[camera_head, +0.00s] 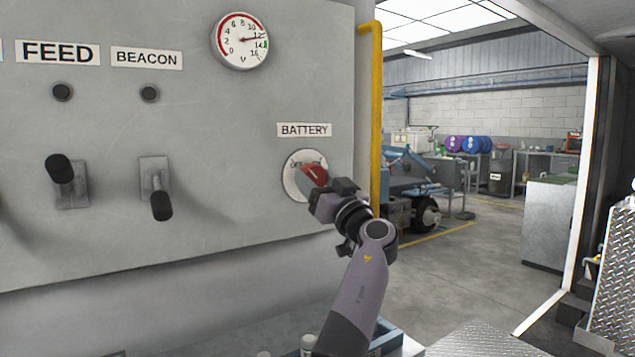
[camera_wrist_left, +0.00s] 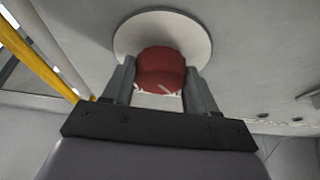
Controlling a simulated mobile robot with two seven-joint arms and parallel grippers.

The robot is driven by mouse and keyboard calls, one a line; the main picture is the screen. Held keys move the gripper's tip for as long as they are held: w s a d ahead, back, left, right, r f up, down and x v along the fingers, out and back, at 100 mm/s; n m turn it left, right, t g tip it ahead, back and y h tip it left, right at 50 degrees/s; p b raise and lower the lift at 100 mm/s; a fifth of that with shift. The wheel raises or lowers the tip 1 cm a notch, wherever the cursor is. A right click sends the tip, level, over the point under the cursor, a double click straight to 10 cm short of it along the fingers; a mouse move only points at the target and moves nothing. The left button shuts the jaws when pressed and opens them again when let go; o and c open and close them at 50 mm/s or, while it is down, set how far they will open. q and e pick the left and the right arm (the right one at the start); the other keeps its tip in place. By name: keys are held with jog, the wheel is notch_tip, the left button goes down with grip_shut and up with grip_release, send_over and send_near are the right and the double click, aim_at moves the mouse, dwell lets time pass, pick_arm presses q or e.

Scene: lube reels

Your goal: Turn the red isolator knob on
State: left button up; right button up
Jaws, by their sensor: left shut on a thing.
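The red isolator knob (camera_head: 314,174) sits on a round pale plate (camera_head: 292,184) under the BATTERY label (camera_head: 304,130) on the grey panel. My left gripper (camera_head: 325,187) is at the knob from the lower right and partly covers it in the head view. In the left wrist view the red knob (camera_wrist_left: 161,70) is between the two fingers of my left gripper (camera_wrist_left: 160,88), which is shut on it. The round plate (camera_wrist_left: 125,32) shows behind it. The plate's printed marks are too small to read surely. My right gripper is not in view.
A black-tipped FEED lever (camera_head: 60,168) and BEACON lever (camera_head: 161,205) stick out of the panel on the left. A round gauge (camera_head: 240,41) is above. A yellow pipe (camera_head: 377,110) runs down the panel's right edge. Open workshop floor (camera_head: 470,260) lies to the right.

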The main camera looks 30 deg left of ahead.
pick_arm(q)
jog(key=shift+m, duration=0.3)
jog(key=m+t+p, duration=0.1)
jog(key=m, duration=0.1)
jog(key=m+t+h, duration=0.1)
jog(key=m, duration=0.1)
jog(key=shift+s+r+h+p, duration=0.1)
jog(key=shift+r+h+p, duration=0.05)
jog(key=shift+h+p, duration=0.2)
jog(key=m+t+h+p, duration=0.1)
jog(key=m+p, duration=0.2)
jog(key=m+h+p, duration=0.1)
jog(key=m+p, duration=0.1)
jog(key=m, duration=0.1)
jog(key=m+t+h+p, duration=0.1)
jog(key=m+p, duration=0.2)
jog(key=shift+s+a+r+t+p, duration=0.1)
jog(key=shift+r+t+p, duration=0.2)
jog(key=m+h+p, duration=0.2)
jog(key=m+p, duration=0.2)
jog(key=p, duration=0.1)
jog(key=shift+m+p, duration=0.4)
jog(key=shift+p, duration=0.1)
jog(key=shift+f+m+h+p, duration=0.15)
jog(key=shift+m+h+p, duration=0.25)
jog(key=shift+m, duration=0.4)
jog(key=shift+m+h, duration=0.25)
jog(key=shift+m, duration=0.65)
jog(key=shift+s+g, duration=0.1)
jog(key=shift+g, duration=0.3)
